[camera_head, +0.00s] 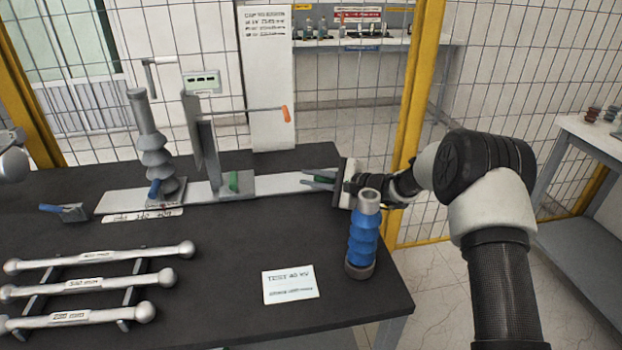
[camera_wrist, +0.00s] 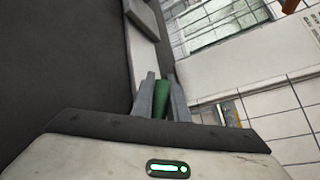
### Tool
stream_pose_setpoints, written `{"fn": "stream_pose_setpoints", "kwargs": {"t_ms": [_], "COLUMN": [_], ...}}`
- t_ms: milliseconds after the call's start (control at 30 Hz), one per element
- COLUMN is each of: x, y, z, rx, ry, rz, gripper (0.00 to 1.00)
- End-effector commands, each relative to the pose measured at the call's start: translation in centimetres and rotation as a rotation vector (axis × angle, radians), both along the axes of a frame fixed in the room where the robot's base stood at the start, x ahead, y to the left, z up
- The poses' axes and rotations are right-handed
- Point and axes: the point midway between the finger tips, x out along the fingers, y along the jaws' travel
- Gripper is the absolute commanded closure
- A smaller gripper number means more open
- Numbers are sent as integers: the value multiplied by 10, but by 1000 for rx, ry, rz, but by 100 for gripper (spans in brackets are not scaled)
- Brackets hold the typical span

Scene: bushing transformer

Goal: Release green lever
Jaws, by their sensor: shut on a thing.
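A green lever (camera_wrist: 162,102) stands between the two grey fingers of my gripper (camera_wrist: 160,80) in the wrist view. My gripper (camera_head: 308,180) is shut on it at the right end of the long light metal rail (camera_head: 275,184) in the head view, where the green lever (camera_head: 324,179) shows only as a small strip between the fingers. The lever's lower part is hidden.
A blue bushing (camera_head: 363,240) stands upright close in front of my gripper. Several rods (camera_head: 95,283) lie at front left. A card (camera_head: 290,284) lies on open black table.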

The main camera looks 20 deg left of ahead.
Motion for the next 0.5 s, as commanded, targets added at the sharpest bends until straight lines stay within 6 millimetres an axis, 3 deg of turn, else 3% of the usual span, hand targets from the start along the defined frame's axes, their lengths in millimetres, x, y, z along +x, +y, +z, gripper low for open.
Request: {"fn": "stream_pose_setpoints", "kwargs": {"t_ms": [500], "x": [4], "y": [-7], "z": [16], "rx": [233], "ry": [111], "rz": [-4], "gripper": [100]}}
